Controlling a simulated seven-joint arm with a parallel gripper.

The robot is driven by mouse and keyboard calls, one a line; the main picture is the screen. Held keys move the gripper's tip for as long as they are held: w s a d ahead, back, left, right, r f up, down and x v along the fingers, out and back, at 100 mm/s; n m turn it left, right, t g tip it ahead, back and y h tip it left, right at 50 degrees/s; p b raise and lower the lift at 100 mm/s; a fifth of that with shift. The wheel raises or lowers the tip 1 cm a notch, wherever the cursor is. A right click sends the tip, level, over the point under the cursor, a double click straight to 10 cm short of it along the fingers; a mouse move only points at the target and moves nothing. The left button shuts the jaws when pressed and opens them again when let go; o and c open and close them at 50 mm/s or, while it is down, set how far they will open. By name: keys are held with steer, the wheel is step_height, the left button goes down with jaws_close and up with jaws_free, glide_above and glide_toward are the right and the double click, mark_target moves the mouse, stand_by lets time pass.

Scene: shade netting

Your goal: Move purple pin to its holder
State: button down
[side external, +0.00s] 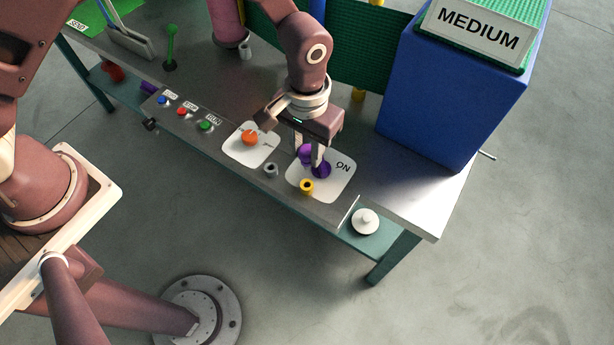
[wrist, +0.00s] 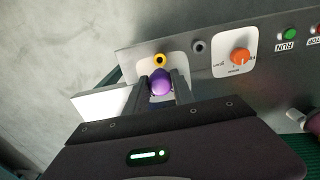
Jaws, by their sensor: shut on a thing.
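My gripper (side external: 309,157) is low over the white "ON" plate, near the right end of the console. It is shut on the purple pin (side external: 304,152), whose rounded purple head shows between the fingers. In the wrist view the purple pin (wrist: 161,82) sits between the two fingertips (wrist: 161,90). More purple (side external: 322,170) shows just right of the near finger, close to the plate; I cannot tell whether it is the pin or its holder. The pin's lower end is hidden, so I cannot tell whether it touches the plate.
A yellow ring (side external: 306,186) and a grey ring (side external: 271,170) are close by. Left are an orange knob (side external: 250,137) and several coloured buttons. A tall blue box (side external: 440,95) marked "MEDIUM" stands behind right. A white knobbed disc (side external: 365,221) is by the front right edge.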

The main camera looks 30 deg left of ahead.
steer(key=a+f, duration=0.2)
steer(key=a, duration=0.7)
steer(key=shift+s+a, duration=0.25)
steer(key=shift+s, duration=0.15)
steer(key=shift+f, duration=0.1)
steer(key=shift+f, duration=1.95)
steer(key=shift+f, duration=1.15)
steer(key=shift+f, duration=0.5)
steer(key=c, duration=1)
jaws_free()
